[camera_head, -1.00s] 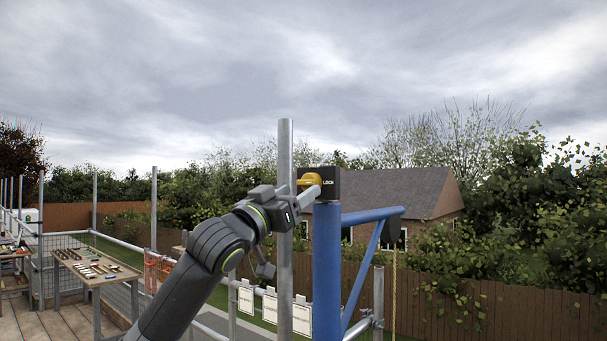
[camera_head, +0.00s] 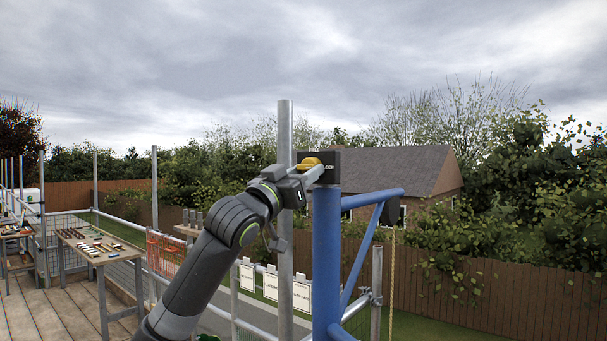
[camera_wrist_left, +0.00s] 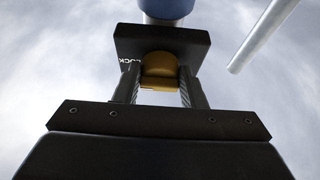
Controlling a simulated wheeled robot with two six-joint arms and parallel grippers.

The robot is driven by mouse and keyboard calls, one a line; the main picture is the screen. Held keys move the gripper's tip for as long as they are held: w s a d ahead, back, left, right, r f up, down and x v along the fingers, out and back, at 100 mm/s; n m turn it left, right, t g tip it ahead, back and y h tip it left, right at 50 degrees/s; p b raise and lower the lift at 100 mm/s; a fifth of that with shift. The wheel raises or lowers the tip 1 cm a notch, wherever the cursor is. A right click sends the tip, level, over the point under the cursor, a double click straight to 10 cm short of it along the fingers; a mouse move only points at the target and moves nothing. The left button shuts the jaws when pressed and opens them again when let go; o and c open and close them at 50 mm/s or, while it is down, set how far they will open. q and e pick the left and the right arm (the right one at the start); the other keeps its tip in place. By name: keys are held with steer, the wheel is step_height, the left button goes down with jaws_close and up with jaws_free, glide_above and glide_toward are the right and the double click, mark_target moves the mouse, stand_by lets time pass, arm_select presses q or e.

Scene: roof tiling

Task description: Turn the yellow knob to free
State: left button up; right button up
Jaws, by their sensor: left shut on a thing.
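The yellow knob (camera_head: 309,162) sits on the face of a black box (camera_head: 330,166) at the top of a blue post. My left gripper (camera_head: 314,172) reaches up to it from the lower left and covers part of it. In the left wrist view the yellow knob (camera_wrist_left: 159,70) is between the two fingers of my left gripper (camera_wrist_left: 159,88), which is shut on it. White lettering reading LOCK shows on the black box (camera_wrist_left: 195,42), partly hidden by a finger. My right gripper is not in view.
The blue post (camera_head: 326,250) has a bracing arm to the right with a hanging rope (camera_head: 392,270). A grey scaffold pole (camera_head: 285,225) stands just left of the post, close to my left arm. A workbench (camera_head: 97,247) with small items stands at the left.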

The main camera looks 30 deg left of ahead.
arm_select(q)
steer(key=shift+d+r+n+g+y+b, duration=0.2)
steer(key=shift+n+g+y+b, duration=0.85)
steer(key=shift+n+b, duration=2.05)
steer(key=shift+d+r+n+g+y+b, duration=0.2)
steer(key=shift+n+g+y+b, duration=0.95)
steer(key=shift+n, duration=3.15)
steer(key=shift+d+r+n+g+y+b, duration=0.2)
steer(key=shift+n+g+y+b, duration=0.3)
steer(key=shift+n+y+b, duration=1.9)
steer(key=n+h+b, duration=0.1)
steer(key=n+h, duration=0.1)
steer(key=n, duration=0.1)
steer(key=o, duration=1)
steer(key=shift+a, duration=0.1)
